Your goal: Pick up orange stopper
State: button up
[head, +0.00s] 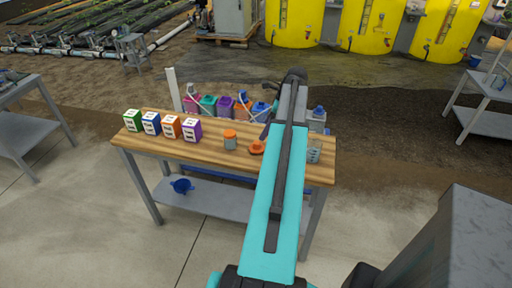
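A small orange piece (256,148), which looks like the orange stopper, lies on the wooden bench top (180,150), just left of my arm. Its right side is close to the arm's outline and may be partly covered. A small jar with an orange lid (230,140) stands upright to its left. My teal arm reaches over the bench. A dark part of my gripper (265,131) shows at the arm's left edge, just above the orange piece in the picture. The rest of the gripper is hidden behind the arm. I cannot tell whether it touches the piece.
Green, blue, orange and purple boxes (171,127) stand in a row at the bench's left. A clear beaker (314,152) stands right of my arm. Coloured containers (208,104) stand behind the bench. A blue funnel-like item (182,186) is on the lower shelf.

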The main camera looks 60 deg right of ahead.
aim_at(257, 142)
jog(key=shift+p+x, duration=0.45)
jog(key=shift+x, duration=2.55)
jog(key=shift+f, duration=0.1)
jog(key=shift+p+x, duration=0.7)
jog(key=shift+x, duration=0.45)
jog(key=shift+p+x, duration=0.3)
jog(key=shift+x, duration=1)
jog(key=c, duration=1.1)
jog(key=shift+r, duration=0.2)
